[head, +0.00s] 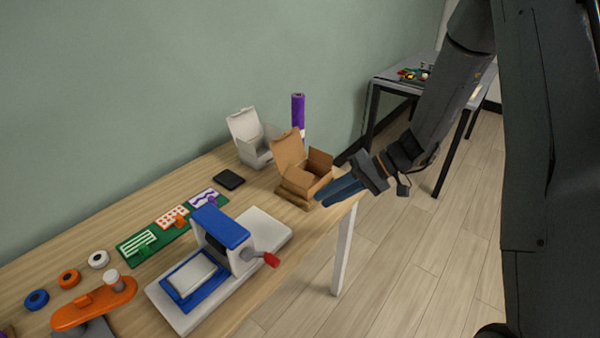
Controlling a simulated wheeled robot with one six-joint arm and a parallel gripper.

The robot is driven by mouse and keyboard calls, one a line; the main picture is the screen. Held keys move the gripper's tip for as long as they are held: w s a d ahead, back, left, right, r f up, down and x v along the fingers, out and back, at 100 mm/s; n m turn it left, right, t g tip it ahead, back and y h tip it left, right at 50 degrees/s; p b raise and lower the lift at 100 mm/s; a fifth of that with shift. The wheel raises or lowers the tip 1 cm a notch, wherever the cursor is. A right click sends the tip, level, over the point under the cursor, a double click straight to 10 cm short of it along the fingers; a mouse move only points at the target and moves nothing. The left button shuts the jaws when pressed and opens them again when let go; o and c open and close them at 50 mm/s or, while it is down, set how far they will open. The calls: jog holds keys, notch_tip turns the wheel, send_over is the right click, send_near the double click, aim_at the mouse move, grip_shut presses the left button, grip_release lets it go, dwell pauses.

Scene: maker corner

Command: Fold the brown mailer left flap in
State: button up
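The brown mailer (288,150) is an open cardboard box near the right end of the wooden table. Its lid stands up at the back left. A flap (320,160) stands up at its right side, and the front edge sticks out low at the front. Which piece is the left flap is hard to tell at this size. My gripper (321,199) comes in from the right, with its blue fingers at the mailer's front right corner. The fingers look close together. I cannot tell whether they touch the cardboard or have a gap between them.
A white open mailer (247,133) and a purple roll (298,112) stand behind. A black flat item (229,179) lies left of the mailer. A blue-and-white press (222,228) with a red-tipped handle stands in front left. The table's right edge is close by.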

aim_at(301, 170)
jog(key=w+f+t+y, duration=0.3)
jog(key=w+t, duration=0.1)
jog(key=w, duration=0.7)
jog(key=shift+n+t+y, duration=0.3)
jog(key=shift+n+t, duration=0.3)
jog(key=shift+t, duration=0.2)
jog(key=w+a, duration=0.1)
jog(key=a, duration=0.1)
jog(key=w+a+f+p, duration=0.1)
jog(key=w+a, duration=0.1)
jog(key=a, duration=0.1)
jog(key=w+a, duration=0.2)
jog(key=shift+w+a+f+p, duration=0.15)
jog(key=shift+a+p, duration=0.15)
grip_shut()
